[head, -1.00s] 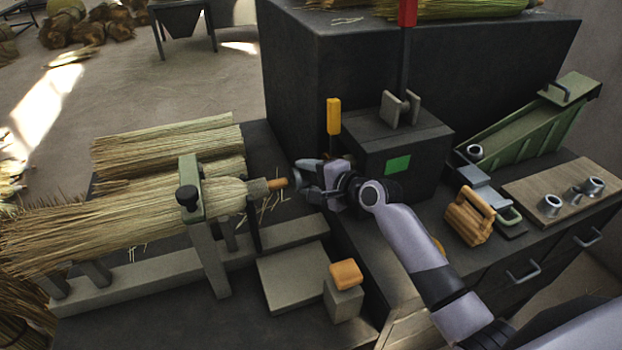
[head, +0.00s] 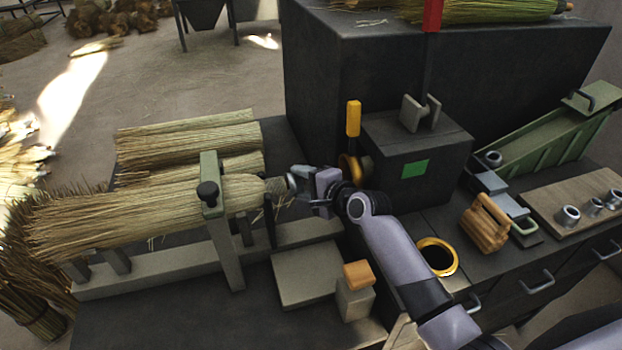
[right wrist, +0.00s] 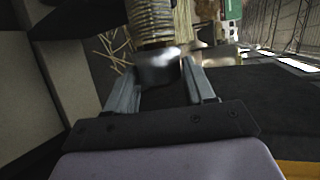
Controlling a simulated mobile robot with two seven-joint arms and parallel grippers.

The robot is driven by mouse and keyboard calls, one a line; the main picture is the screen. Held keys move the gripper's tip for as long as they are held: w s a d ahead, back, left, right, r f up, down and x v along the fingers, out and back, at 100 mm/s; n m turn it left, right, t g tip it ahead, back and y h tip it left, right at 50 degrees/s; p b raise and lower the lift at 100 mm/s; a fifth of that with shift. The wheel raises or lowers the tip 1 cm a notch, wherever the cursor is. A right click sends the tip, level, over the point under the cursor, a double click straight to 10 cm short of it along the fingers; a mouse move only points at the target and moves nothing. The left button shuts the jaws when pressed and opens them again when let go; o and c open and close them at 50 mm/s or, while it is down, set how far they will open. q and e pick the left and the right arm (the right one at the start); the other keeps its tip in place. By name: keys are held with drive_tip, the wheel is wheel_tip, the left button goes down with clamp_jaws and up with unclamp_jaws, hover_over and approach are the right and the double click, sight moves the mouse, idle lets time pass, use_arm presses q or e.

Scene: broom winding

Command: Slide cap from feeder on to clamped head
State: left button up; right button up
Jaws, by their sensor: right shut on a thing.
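The clamped head is a bundle of pale straw (head: 120,222) lying along a grey stand, held by a green clamp (head: 209,180) with a black knob. My right gripper (head: 298,181) is shut on a grey metal cap (head: 291,183) at the bundle's narrow right end. In the right wrist view the cap (right wrist: 158,68) sits between the two fingers (right wrist: 160,85), against the wound end of the head (right wrist: 150,22). How far the cap is over the end cannot be told. The feeder is a sloped green chute (head: 540,130) at the right with a cap (head: 493,158) at its lower end. My left gripper is not in view.
Spare straw bundles (head: 190,145) lie behind the clamp. A dark box with a green button (head: 415,168) and a yellow-handled lever (head: 353,118) stand near my right arm. A wooden board with loose caps (head: 568,216) and a wooden block tool (head: 485,225) are at the right.

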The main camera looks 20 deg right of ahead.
drive_tip(key=shift+a, duration=1.4)
drive_tip(key=o, duration=1.1)
drive_tip(key=shift+s, duration=0.15)
drive_tip(key=shift+v, duration=3.5)
